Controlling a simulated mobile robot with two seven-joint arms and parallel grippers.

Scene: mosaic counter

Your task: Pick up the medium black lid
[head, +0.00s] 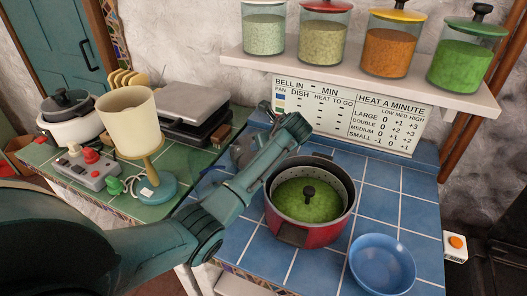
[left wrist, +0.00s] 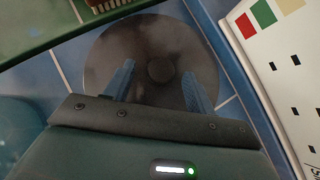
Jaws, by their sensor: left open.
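The black lid (left wrist: 150,38) is a dark, round disc with a round knob (left wrist: 160,71) at its centre, lying on the blue tiles in the left wrist view. My left gripper (left wrist: 159,76) is over it, open, with one blue finger on each side of the knob. I cannot tell whether the fingers touch the lid. In the head view my left arm (head: 255,170) reaches to the back of the blue counter and largely hides the lid and fingers. My right gripper is not in view.
A red pot (head: 310,235) with green contents and a black knob stands right of my arm. A blue bowl (head: 382,265) is in front. A cup-topped lamp-like stand (head: 150,150) and grill (head: 190,112) are left. A white sign (head: 350,112) and jar shelf (head: 370,75) are behind.

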